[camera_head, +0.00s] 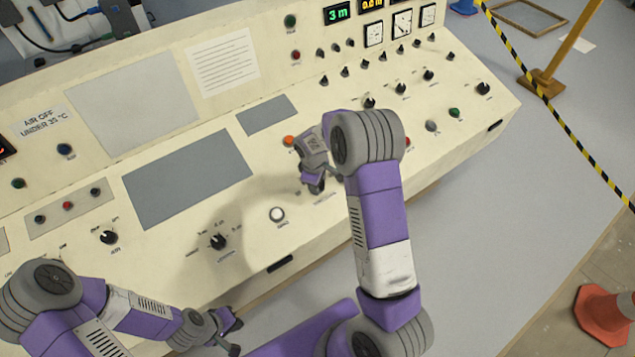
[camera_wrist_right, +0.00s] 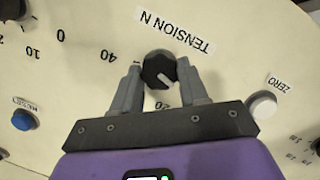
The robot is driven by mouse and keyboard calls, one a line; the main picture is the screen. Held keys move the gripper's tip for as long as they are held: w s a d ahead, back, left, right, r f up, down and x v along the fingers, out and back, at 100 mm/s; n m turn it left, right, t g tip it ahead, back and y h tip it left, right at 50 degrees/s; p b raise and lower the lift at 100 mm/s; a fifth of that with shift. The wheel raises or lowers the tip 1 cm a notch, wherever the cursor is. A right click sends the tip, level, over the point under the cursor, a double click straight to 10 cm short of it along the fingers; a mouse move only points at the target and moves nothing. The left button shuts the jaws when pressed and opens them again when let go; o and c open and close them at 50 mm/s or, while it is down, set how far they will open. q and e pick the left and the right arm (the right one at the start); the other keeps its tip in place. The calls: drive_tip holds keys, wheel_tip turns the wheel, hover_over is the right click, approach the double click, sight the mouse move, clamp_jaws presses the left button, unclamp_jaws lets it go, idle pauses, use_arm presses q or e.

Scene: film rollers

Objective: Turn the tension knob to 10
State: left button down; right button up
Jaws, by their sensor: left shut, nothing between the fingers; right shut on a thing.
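The tension knob (camera_wrist_right: 158,70) is black and round with a pale pointer mark, under the "TENSION N" label in the right wrist view. My right gripper (camera_wrist_right: 158,82) is shut on it, one finger at each side. The pointer faces the lower right of that view, near a partly covered "20"; a "40" stands to the left. I cannot see a "10" right beside the knob, and a finger covers part of the dial. In the head view my right gripper (camera_head: 315,186) covers the knob at the console's front. My left gripper (camera_head: 233,340) is shut and empty near the console's front edge.
The cream console (camera_head: 330,230) carries several other knobs and buttons. A white ZERO button (camera_wrist_right: 262,105) sits close to the right finger, and a blue button (camera_wrist_right: 23,120) lies to the left. Another black knob (camera_head: 218,241) and a white button (camera_head: 277,214) are left of my right gripper.

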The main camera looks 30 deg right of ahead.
idle(0.4)
drive_tip(key=o, duration=1.1)
drive_tip(key=shift+c, duration=0.2)
drive_tip(key=shift+r, duration=0.1)
drive_tip(key=r, duration=0.5)
drive_tip(key=a+r, duration=0.1)
drive_tip(key=r, duration=0.1)
drive_tip(key=shift+s+r+p, duration=0.2)
drive_tip(key=shift+s+p, duration=0.05)
drive_tip(key=shift+p, duration=0.15)
